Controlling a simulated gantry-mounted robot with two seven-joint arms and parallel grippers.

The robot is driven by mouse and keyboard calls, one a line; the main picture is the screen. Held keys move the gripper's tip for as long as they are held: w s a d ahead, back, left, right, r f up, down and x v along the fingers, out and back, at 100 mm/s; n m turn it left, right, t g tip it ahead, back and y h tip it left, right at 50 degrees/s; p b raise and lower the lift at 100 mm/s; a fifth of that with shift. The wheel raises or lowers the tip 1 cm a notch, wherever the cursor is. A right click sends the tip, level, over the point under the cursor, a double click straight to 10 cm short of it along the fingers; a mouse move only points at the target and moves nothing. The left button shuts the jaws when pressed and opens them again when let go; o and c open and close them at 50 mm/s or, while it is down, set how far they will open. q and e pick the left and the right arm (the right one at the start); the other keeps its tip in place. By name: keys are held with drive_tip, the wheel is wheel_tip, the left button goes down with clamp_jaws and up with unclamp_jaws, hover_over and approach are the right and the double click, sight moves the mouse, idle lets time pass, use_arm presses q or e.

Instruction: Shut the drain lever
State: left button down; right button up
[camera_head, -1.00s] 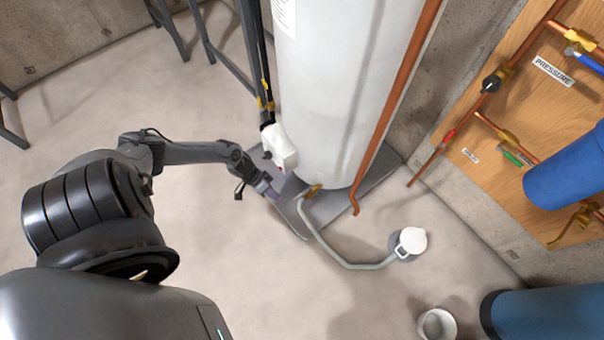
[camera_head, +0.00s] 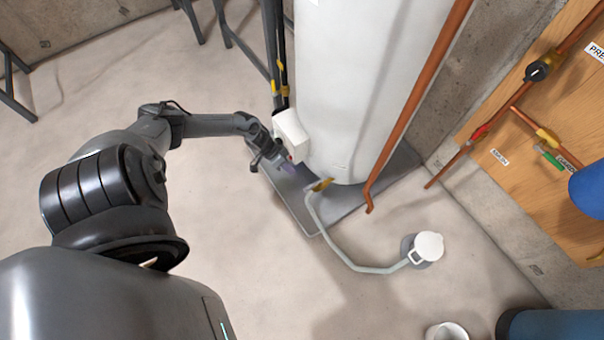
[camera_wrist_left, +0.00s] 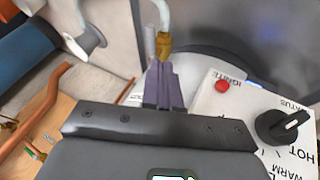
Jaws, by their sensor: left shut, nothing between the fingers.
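The brass drain valve (camera_head: 319,185) sticks out low on the white tank (camera_head: 350,95), with a pale hose (camera_head: 330,240) running from it. In the left wrist view the brass valve (camera_wrist_left: 163,45) stands just beyond my fingertips. I cannot clearly tell its lever from its body. My left gripper (camera_head: 294,172) is low beside the tank, left of the valve and under the white control box. Its purple fingers (camera_wrist_left: 162,82) are shut and empty, pointing at the valve; I cannot tell whether they touch it. My right gripper is not in view.
The control box (camera_head: 291,133) is close to my left gripper; its red button (camera_wrist_left: 222,86) and black knob (camera_wrist_left: 283,127) show. A grey tray (camera_head: 320,228) lies under the tank. The hose ends at a white-lidded floor drain (camera_head: 426,248). A copper pipe (camera_head: 420,95) stands right of the tank.

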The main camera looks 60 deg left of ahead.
sight(313, 186)
use_arm(q)
drive_tip(key=b+x, duration=0.7)
drive_tip(key=x, duration=0.3)
idle(0.4)
